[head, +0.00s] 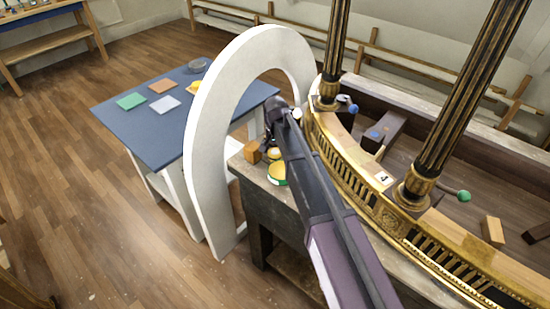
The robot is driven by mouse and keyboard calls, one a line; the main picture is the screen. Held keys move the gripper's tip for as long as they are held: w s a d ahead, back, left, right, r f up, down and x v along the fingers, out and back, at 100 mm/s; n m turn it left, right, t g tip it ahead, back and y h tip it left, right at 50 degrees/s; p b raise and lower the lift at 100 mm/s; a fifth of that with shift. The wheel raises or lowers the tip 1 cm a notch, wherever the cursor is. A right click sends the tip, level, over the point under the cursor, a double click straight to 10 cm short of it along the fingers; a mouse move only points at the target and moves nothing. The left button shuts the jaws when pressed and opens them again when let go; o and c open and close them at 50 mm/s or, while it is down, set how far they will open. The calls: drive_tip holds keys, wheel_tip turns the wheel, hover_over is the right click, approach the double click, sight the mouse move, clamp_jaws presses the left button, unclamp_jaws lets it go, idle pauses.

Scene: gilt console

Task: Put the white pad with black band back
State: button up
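A small white piece with a black mark (383,178) lies on top of the gilt console's curved rail (350,165), left of the front column's base. I cannot tell whether it is the white pad with the black band. A pale square pad (165,103) lies on the blue-topped table (130,130); no black band shows on it. My gripper (268,132) is at the far end of my dark arm, by the white arch's opening and above the grey bench's far end. The arm hides most of it, so its fingers and anything held cannot be made out.
The white arch (207,135) stands between the blue table and the bench (265,200). A wooden block (252,152) and a green-and-yellow round item (277,173) are near my gripper. Gilt columns (460,110) rise at right. Green (131,101) and orange (163,86) pads lie on the table.

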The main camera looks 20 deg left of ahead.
sight(276, 152)
idle(0.5)
drive_tip(key=c, duration=0.9)
drive_tip(key=shift+r, duration=0.1)
wheel_tip(276, 152, up, 3)
drive_tip(key=p, duration=0.3)
drive_tip(key=shift+r+p, duration=0.15)
drive_tip(key=shift+p, duration=0.15)
drive_tip(key=shift+s+d+r, duration=0.15)
drive_tip(key=shift+s+r, duration=0.1)
drive_tip(key=s+d, duration=0.2)
drive_tip(key=s, duration=0.2)
drive_tip(key=s+d+p, duration=0.1)
drive_tip(key=s+d, duration=0.2)
drive_tip(key=s, duration=0.2)
drive_tip(key=s+d+r, duration=0.1)
drive_tip(key=s+d, duration=0.1)
drive_tip(key=s, duration=0.2)
drive_tip(key=shift+s+d, duration=0.15)
drive_tip(key=shift+d, duration=0.25)
